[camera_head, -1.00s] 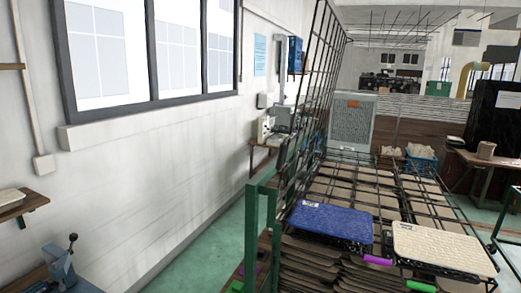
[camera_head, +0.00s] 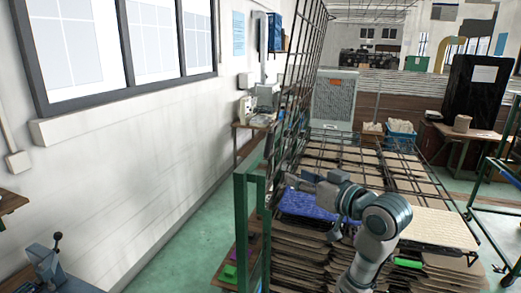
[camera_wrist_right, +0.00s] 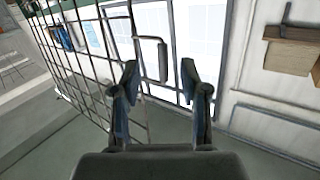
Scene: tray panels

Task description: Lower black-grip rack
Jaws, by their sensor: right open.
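A tall black wire rack (camera_head: 300,75) stands raised and leaning on the left side of the stack in the head view. Its mesh also fills the left of the right wrist view (camera_wrist_right: 85,60). A dark cylindrical grip (camera_wrist_right: 152,60) on a bent bar shows ahead, between the lines of my fingers; I cannot tell its distance. My right gripper (camera_head: 291,182) is open and empty, pointing left towards the rack in the head view. Its two fingers (camera_wrist_right: 158,85) are spread apart in the wrist view. My left gripper is not in view.
A blue tray (camera_head: 310,206) and a cream tray (camera_head: 440,228) lie on stacked brown panels (camera_head: 300,250). Wire racks lie flat over panels behind. A green post (camera_head: 245,225) stands at the left front. A green grip (camera_head: 408,263) shows below the cream tray.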

